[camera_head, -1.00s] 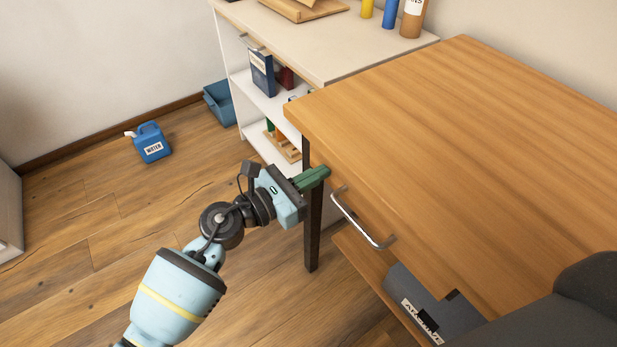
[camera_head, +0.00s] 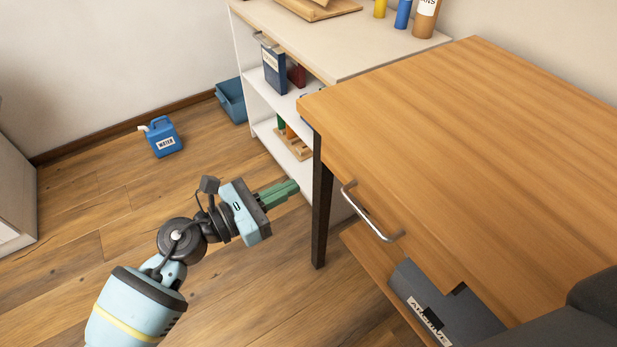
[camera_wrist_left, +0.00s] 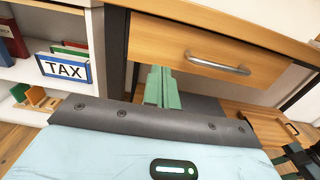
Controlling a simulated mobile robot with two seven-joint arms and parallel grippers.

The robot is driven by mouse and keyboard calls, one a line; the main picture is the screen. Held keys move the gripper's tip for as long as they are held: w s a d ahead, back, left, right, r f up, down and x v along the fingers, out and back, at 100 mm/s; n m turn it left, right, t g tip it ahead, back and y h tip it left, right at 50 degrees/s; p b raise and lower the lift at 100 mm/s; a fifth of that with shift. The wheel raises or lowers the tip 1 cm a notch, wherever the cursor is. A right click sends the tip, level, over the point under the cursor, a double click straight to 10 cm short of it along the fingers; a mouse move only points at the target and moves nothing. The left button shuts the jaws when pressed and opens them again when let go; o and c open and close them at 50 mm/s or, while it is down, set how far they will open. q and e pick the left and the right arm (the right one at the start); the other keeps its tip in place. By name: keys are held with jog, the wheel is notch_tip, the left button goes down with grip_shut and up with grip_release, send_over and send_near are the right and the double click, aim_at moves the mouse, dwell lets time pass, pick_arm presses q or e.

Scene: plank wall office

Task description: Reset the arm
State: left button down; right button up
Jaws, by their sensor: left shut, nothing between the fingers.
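My left gripper (camera_head: 282,192) has green fingers, shut with nothing between them. It is in the open air over the floor, to the left of the desk's dark front leg (camera_head: 321,200). In the left wrist view the gripper (camera_wrist_left: 161,80) points toward the front of the desk, below a wooden drawer (camera_wrist_left: 200,45) with a metal handle (camera_wrist_left: 218,64). The drawer looks closed.
The wooden desk (camera_head: 440,110) fills the right side, with its drawer handle (camera_head: 372,212) sticking out. A grey archive box (camera_head: 440,305) sits beneath it. A white shelf unit (camera_head: 285,105) stands behind. A blue water can (camera_head: 162,138) and blue bin (camera_head: 232,100) are on the floor. Open floor lies left.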

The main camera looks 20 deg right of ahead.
pick_arm(q)
jog(key=shift+v, duration=2.3)
